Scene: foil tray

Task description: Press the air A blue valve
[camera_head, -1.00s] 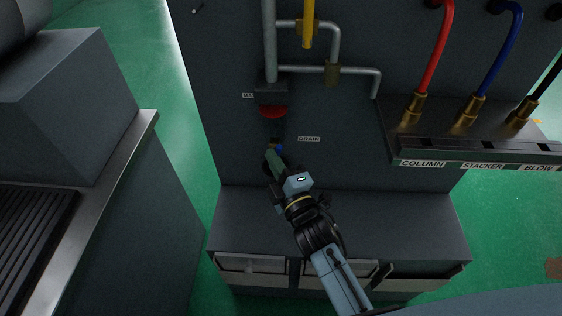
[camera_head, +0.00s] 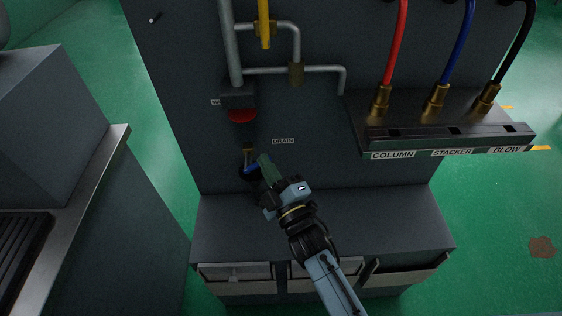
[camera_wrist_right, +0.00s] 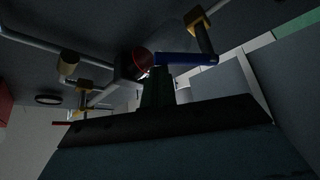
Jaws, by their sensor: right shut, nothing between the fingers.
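A blue valve handle (camera_head: 251,169) sits low on the grey panel, left of and below the DRAIN label, under a red knob (camera_head: 242,116). My right gripper (camera_head: 264,160) is shut and empty, just right of the handle in the head view, partly covering that area. In the right wrist view the blue handle (camera_wrist_right: 187,59) reaches across from a brass fitting just beyond the shut fingertips (camera_wrist_right: 157,78). The red knob also shows there (camera_wrist_right: 142,62). I cannot tell whether the fingers touch the handle. My left gripper is not in view.
Grey pipes with a yellow handle (camera_head: 264,22) run above. A shelf (camera_head: 450,133) with red, blue and black hoses juts out at right. A grey ledge (camera_head: 330,218) lies below the handle. A counter (camera_head: 100,180) stands at left with green floor between.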

